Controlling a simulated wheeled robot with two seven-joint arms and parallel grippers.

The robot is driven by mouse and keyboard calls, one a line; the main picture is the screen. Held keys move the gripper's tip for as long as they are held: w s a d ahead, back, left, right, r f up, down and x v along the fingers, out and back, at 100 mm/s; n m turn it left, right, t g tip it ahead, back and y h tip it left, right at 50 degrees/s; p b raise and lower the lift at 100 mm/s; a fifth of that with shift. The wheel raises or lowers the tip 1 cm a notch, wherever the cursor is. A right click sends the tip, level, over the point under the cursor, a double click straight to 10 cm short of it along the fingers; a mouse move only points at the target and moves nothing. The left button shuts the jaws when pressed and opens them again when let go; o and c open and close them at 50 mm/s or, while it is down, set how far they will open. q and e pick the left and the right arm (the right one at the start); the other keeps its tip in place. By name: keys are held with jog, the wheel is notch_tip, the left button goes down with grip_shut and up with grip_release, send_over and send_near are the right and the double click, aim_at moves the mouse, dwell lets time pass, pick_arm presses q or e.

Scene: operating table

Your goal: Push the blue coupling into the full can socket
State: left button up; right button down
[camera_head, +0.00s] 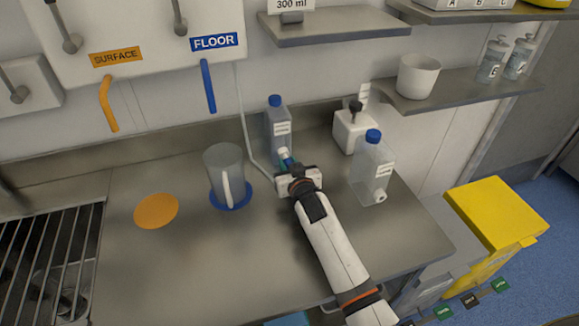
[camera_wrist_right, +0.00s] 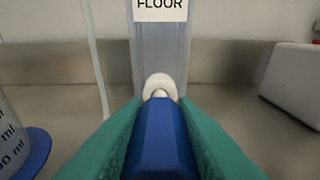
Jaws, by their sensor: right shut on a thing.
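My right gripper (camera_head: 289,165) is shut on the blue coupling (camera_wrist_right: 160,138), which sits between its green finger pads in the right wrist view. The coupling points at the white round socket (camera_wrist_right: 160,86) low on the front of a clear can labelled FLOOR (camera_wrist_right: 160,45). The coupling's pale tip overlaps the socket opening; I cannot tell how deep it sits. In the head view this can (camera_head: 279,122) stands upright with a blue cap, just behind my right gripper. The coupling is mostly hidden there. My left gripper is not in view.
A second blue-capped can (camera_head: 372,165) stands to the right, its white socket (camera_head: 380,196) facing front. A measuring jug (camera_head: 224,170) stands on a blue disc (camera_head: 232,204) at left, beside an orange disc (camera_head: 157,211).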

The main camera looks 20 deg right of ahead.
aim_at(287, 160)
jog(key=shift+w+b, duration=0.5)
jog(key=shift+w, duration=1)
dwell(0.7)
jog(key=shift+s, duration=0.2)
jog(key=shift+s+p, duration=0.3)
jog(key=shift+p, duration=0.2)
jog(key=shift+s+p, duration=0.55)
jog(key=shift+s, duration=0.3)
jog(key=shift+s+p, duration=0.7)
jog(key=shift+s, duration=0.3)
jog(key=shift+p, duration=0.5)
dwell(0.8)
jog(key=shift+w+r, duration=0.1)
jog(key=shift+w, duration=0.5)
jog(key=shift+s, duration=0.25)
dwell(0.4)
